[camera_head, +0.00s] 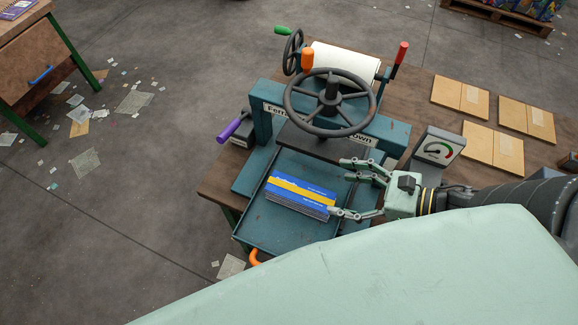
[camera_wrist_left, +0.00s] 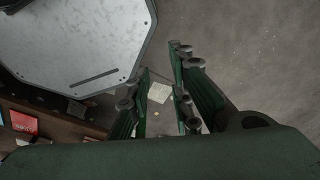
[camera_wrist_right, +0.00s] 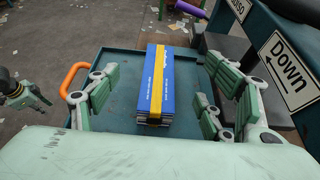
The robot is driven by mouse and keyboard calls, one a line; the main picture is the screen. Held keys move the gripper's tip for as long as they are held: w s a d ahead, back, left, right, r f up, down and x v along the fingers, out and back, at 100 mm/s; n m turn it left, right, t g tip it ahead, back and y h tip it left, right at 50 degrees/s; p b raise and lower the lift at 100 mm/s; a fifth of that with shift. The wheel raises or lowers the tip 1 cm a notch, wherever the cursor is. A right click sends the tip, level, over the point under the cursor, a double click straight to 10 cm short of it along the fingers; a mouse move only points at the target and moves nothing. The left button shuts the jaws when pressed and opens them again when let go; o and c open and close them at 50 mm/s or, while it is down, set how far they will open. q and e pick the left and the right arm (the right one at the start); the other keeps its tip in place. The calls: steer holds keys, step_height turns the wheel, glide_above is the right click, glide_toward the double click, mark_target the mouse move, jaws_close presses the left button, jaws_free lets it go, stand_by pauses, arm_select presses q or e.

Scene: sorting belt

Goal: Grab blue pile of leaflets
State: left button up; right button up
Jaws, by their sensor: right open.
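The blue pile of leaflets (camera_head: 300,194), bound with a yellow band, lies on the teal tray (camera_head: 262,232) of the press. In the right wrist view the pile (camera_wrist_right: 154,85) lies ahead of and between the spread fingers. My right gripper (camera_head: 340,188) is open at the right end of the pile; it also shows in the right wrist view (camera_wrist_right: 160,95). I see no finger clearly touching the pile.
The press has a black handwheel (camera_head: 331,102) and frame above the tray's back. An orange handle (camera_head: 256,257) is at the tray's front. A gauge box (camera_head: 437,150) stands by my right arm. Brown packets (camera_head: 494,147) lie on the table's right side.

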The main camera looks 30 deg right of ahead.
mark_target(324, 200)
step_height(324, 200, down, 8)
steer(key=b, duration=0.3)
steer(key=shift+x, duration=0.9)
steer(key=shift+w+a+f, duration=0.1)
steer(key=shift+w+a, duration=0.2)
steer(key=shift+w, duration=0.15)
steer(key=shift+w+a, duration=0.15)
steer(key=shift+w, duration=0.05)
steer(key=x, duration=0.3)
steer(key=shift+w+a+f, duration=0.15)
steer(key=shift+w+f, duration=0.05)
steer(key=shift+w, duration=0.05)
arm_select(q)
steer(key=s+f, duration=0.2)
steer(key=f, duration=0.1)
arm_select(e)
steer(key=shift+w+a+f, duration=0.15)
steer(key=shift+a, duration=0.05)
arm_select(q)
steer(key=shift+w, duration=0.1)
